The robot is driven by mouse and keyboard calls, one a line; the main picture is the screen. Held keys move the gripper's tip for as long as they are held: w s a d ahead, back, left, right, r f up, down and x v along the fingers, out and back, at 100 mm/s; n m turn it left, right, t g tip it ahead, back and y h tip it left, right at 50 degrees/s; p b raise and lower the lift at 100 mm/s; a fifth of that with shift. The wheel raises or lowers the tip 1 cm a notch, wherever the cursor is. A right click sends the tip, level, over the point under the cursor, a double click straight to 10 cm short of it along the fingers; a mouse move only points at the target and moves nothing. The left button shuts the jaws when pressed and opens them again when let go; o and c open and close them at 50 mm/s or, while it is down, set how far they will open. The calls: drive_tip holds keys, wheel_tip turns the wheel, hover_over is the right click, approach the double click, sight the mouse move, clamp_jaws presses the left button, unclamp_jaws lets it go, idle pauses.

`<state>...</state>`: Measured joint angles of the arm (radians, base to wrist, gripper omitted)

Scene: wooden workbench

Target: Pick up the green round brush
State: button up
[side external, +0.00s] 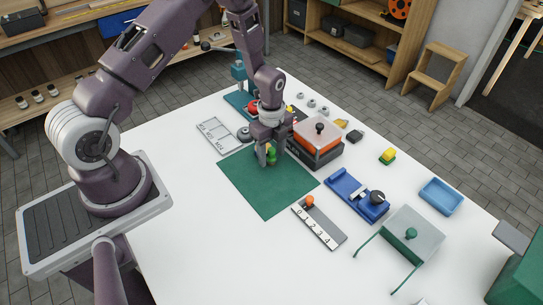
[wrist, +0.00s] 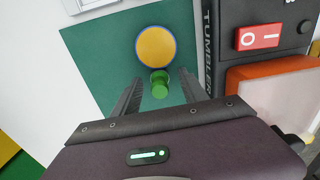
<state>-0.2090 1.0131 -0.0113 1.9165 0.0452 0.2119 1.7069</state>
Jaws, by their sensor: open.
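The green round brush (wrist: 160,86) shows in the wrist view as a small round green piece, just below a yellow disc (wrist: 155,47) with a dark rim. I cannot tell whether the disc is part of the brush. In the side view the brush (side external: 272,155) is partly hidden by my gripper (side external: 269,158), over the green mat (side external: 265,190). My gripper is open, pointing down. In the wrist view its two fingers (wrist: 162,90) stand either side of the green piece, with a gap on each side. Whether the fingers reach down to its height is unclear.
An orange-topped dark machine (side external: 318,138) with a red switch (wrist: 260,37) stands close right of my gripper. A grey tray (side external: 217,133) lies left of the mat. A blue fixture (side external: 357,196) and a numbered slider plate (side external: 318,222) stand nearer. The mat's near part is clear.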

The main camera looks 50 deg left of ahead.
sight(272, 149)
drive_tip(key=shift+f, duration=0.45)
clamp_jaws()
drive_tip(key=shift+r, duration=0.1)
wheel_tip(272, 149, up, 10)
drive_tip(key=shift+f, duration=0.1)
